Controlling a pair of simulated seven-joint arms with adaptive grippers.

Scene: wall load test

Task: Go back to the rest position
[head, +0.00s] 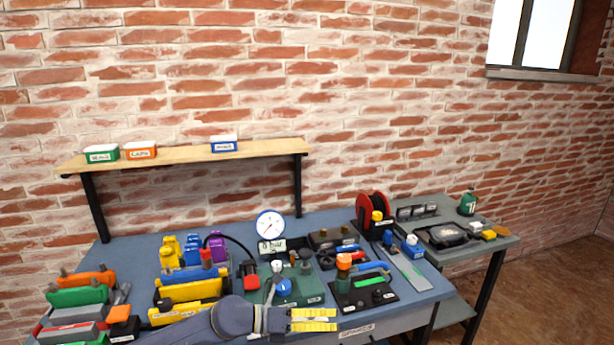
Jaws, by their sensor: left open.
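My left gripper (314,320) reaches in from the lower left over the front edge of the blue-grey workbench (330,220). Its two yellow fingers point right and stand apart with a narrow gap, holding nothing. It is just in front of the dark green unit with the blue knob (284,287). The arm behind it covers part of the bench front. My right gripper is not in the view.
A pressure gauge (270,225) stands mid-bench. A black block with an orange knob (344,262) is to the right, a yellow bin (190,291) to the left. A wooden shelf (184,154) bears small boxes. A grey side table (500,242) stands at right.

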